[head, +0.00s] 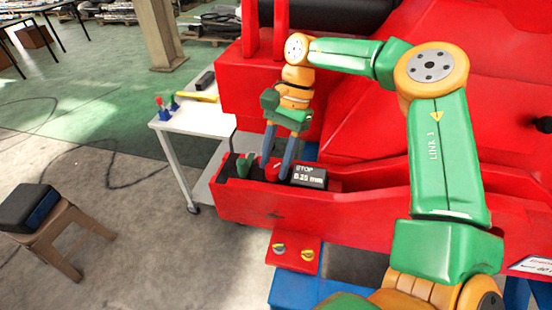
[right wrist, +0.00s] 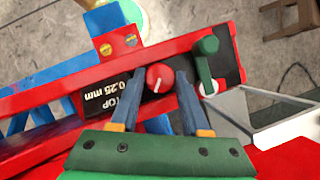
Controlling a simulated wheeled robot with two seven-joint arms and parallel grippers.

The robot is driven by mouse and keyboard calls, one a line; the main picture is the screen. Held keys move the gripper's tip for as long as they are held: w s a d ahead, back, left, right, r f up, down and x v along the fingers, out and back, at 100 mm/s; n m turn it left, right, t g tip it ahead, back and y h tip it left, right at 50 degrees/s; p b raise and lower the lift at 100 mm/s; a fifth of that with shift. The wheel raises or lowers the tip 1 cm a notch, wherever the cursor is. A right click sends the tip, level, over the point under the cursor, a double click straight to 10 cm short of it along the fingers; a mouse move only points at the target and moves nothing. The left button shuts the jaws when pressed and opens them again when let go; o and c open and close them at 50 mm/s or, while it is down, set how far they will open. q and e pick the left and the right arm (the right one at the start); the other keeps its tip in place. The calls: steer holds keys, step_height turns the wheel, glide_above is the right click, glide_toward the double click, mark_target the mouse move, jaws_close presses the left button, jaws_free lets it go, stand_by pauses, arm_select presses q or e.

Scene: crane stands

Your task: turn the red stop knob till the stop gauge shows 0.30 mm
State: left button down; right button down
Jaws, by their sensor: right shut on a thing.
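The red stop knob (right wrist: 159,77) has a white pointer line and sits on a dark panel between my fingers in the right wrist view. In the head view the knob (head: 272,174) is partly hidden by the fingers. My right gripper (head: 276,168) reaches down from above and is shut on the knob. Its blue-grey fingers (right wrist: 160,84) lie on either side of the knob. The stop gauge (head: 308,176) beside it is a black box with white text; in the right wrist view the gauge (right wrist: 105,97) reads 0.25 mm. My left gripper is not in view.
A green lever (right wrist: 207,62) stands on the same panel, close beside the knob. The red trough wall (head: 300,210) runs in front. A white cart (head: 195,118) with small tools stands left. A stool (head: 62,225) with a dark box is at far left.

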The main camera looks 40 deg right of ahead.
steer(key=shift+n, duration=0.6)
steer(key=c, duration=0.5)
jaws_free()
steer(key=shift+o, duration=0.6)
steer(key=shift+w+a, duration=0.1)
steer(key=shift+w, duration=0.05)
